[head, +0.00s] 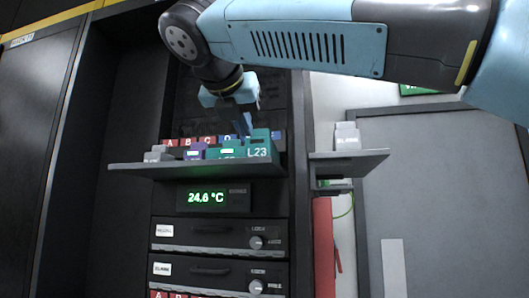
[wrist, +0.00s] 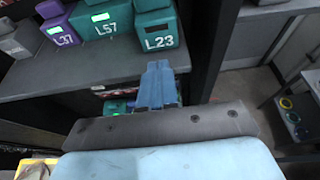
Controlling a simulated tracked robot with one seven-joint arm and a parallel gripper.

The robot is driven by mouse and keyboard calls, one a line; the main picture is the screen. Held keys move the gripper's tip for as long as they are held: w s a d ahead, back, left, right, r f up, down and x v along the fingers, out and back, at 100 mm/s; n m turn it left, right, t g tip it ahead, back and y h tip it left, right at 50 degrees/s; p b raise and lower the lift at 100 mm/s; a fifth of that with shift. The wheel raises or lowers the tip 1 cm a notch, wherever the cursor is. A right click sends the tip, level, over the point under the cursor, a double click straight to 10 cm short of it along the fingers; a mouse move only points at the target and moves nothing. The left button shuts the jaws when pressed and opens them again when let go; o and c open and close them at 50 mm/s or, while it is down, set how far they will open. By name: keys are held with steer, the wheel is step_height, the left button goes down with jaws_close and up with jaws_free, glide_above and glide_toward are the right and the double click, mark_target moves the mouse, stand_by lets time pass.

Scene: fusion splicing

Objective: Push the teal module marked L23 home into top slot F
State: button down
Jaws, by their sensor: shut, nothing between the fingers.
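The teal module L23 (head: 258,148) sits upright at the right end of the row on the upper rack shelf. In the wrist view L23 (wrist: 156,30) stands out nearer the shelf's front than its neighbour, and I see no lit display on it. My gripper (head: 243,124) is shut and empty, beside the top of L23 in the head view. In the wrist view its blue fingertips (wrist: 157,68) lie just below L23 in the picture, with a small gap between. The slot F label is hidden; only several left-hand labels (head: 203,141) show.
A teal module L57 (wrist: 103,18) and a purple module L37 (wrist: 60,30) stand left of L23 with lit green displays. A grey module (head: 154,154) sits at the shelf's left end. A side shelf (head: 370,162) holds another grey module (head: 347,137). The shelf (wrist: 90,82) front is bare.

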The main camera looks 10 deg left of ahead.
mark_target(257, 150)
steer(key=shift+w+d+f, duration=0.2)
steer(key=shift+w, duration=2.1)
steer(key=shift+w+d+f, duration=0.15)
steer(key=shift+w+f, duration=0.05)
steer(key=shift+w, duration=2.1)
steer(key=shift+w+d+f, duration=0.2)
steer(key=shift+w, duration=2.1)
steer(key=shift+s+a, duration=0.15)
steer(key=shift+s, duration=1.9)
steer(key=shift+s+a, duration=0.15)
steer(key=shift+s, duration=1.85)
